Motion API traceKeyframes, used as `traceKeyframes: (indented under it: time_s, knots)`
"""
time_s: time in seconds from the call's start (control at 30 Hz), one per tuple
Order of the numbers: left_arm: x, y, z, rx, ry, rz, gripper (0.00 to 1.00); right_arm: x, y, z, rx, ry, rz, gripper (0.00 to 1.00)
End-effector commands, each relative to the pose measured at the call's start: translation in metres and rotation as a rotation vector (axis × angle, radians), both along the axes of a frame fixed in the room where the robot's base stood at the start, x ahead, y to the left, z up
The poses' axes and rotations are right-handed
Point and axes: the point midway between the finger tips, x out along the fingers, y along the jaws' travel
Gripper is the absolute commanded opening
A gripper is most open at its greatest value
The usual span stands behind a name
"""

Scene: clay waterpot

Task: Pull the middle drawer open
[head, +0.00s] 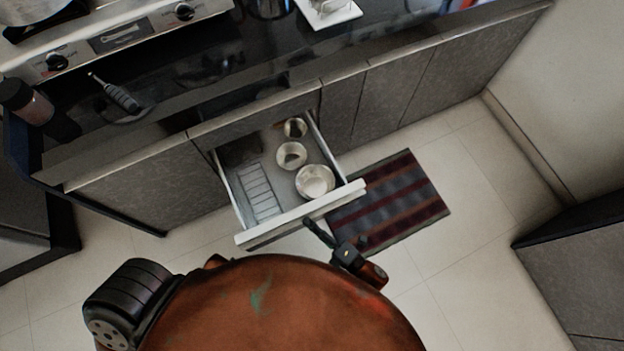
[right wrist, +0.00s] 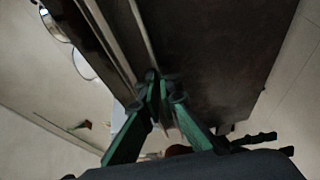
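One drawer (head: 301,212) stands pulled well out of the counter in the head view, its white front rim facing me. It is the only open drawer I see; others below it are hidden. My right gripper (head: 316,230) is at the drawer front, right of its middle. In the right wrist view its green fingers (right wrist: 157,88) are close together at a thin pale strip along the drawer front (right wrist: 205,50), and look shut on it. The handle itself is not clearly visible. My left gripper is not in view.
Metal bowls (head: 315,181) and a slatted rack (head: 259,192) lie in the drawer. A striped mat (head: 398,205) lies on the floor to its right. The dark counter (head: 215,75) and stove (head: 120,35) are behind. Tiled floor (head: 470,265) is free at the right.

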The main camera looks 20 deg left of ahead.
Motion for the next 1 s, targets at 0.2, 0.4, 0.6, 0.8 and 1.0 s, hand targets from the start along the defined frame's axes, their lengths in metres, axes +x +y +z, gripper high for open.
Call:
traceKeyframes:
  time_s: [0.2,0.4,0.6,0.8,1.0]
  knots:
    - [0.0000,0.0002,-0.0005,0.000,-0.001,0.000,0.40,0.0014,-0.0019,0.0000,0.001,0.002,-0.003,0.00]
    - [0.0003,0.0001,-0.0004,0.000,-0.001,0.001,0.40,0.0015,-0.0022,0.0000,0.000,0.001,-0.004,0.08]
    - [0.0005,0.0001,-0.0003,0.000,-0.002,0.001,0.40,0.0005,-0.0013,0.0001,0.000,0.001,-0.002,0.21]
    - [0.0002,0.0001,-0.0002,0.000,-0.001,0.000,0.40,0.0000,-0.0009,0.0001,0.000,0.000,-0.001,0.21]
    - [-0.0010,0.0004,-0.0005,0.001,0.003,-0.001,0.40,-0.0029,-0.0108,-0.0005,-0.001,0.000,-0.001,0.21]
